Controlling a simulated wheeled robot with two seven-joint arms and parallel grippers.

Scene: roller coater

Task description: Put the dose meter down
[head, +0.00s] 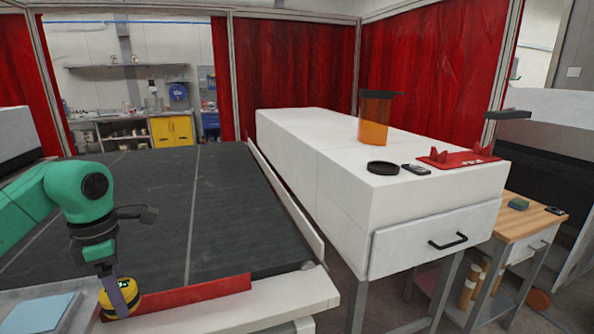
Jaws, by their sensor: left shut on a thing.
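My left gripper (119,296) hangs from the green arm at the lower left, pointing down. It is shut on a small yellow and black thing, which I take to be the dose meter (107,299); a finger covers part of it. The meter is at the near edge of the dark conveyor, in front of or over a red strip (200,293). I cannot tell whether its underside touches a surface. My right gripper is not in view.
A light blue pad (38,313) lies left of the gripper. The dark conveyor (150,215) is bare behind it. A wooden-topped table (510,222) stands right.

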